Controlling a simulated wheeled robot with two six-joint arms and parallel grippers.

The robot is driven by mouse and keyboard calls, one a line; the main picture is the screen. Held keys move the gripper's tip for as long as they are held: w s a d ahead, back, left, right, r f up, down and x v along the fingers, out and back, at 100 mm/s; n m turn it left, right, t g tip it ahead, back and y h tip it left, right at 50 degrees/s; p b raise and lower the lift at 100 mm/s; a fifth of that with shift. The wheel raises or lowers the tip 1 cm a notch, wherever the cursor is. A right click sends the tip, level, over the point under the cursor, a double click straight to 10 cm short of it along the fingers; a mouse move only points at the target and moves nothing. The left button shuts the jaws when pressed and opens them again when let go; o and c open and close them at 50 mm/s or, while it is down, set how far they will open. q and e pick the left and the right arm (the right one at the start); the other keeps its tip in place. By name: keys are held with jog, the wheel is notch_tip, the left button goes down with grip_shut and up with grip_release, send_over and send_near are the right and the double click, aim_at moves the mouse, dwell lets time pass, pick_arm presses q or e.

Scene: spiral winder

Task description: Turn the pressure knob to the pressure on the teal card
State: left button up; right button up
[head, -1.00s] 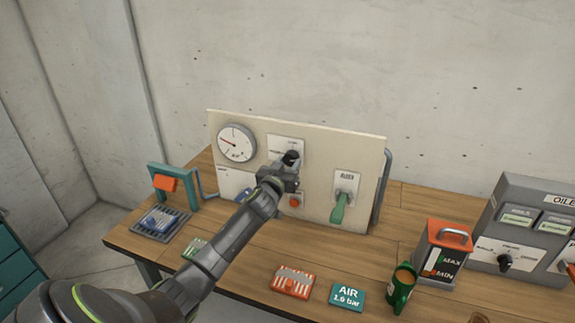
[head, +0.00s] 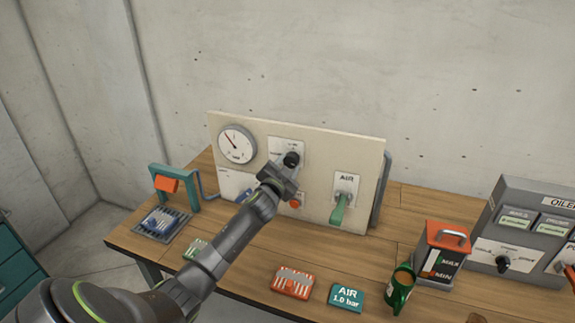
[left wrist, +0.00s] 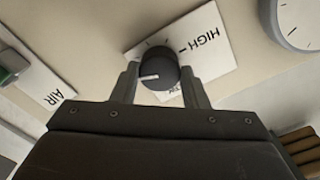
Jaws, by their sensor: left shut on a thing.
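The black pressure knob (head: 292,158) sits on a white plate high on the pale upright panel. My left gripper (head: 284,172) is at the panel, shut on the knob. In the left wrist view the fingers (left wrist: 158,88) stand on both sides of the knob (left wrist: 157,66), whose white mark points left. HIGH is readable on its plate (left wrist: 203,42); other lettering is partly hidden. The round gauge (head: 237,144) is left of the knob, its needle pointing up and left; its numbers are too small to read. The teal card (head: 346,297) on the bench reads AIR 1.0 bar.
The green AIR lever (head: 339,209) hangs right of the knob; a red button (head: 295,201) is below it.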

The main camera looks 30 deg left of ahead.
pick_arm(q)
jog(key=m+p, duration=0.1)
jog(key=m, duration=0.3)
jog(key=shift+m+p, duration=0.5)
jog(key=shift+m, duration=1.1)
jog(key=o, duration=1)
jog(key=shift+c, duration=0.2)
jog(key=b+v, duration=0.3)
jog(key=v, duration=1.4)
jog(key=shift+s, duration=0.25)
jog(key=shift+a, duration=0.1)
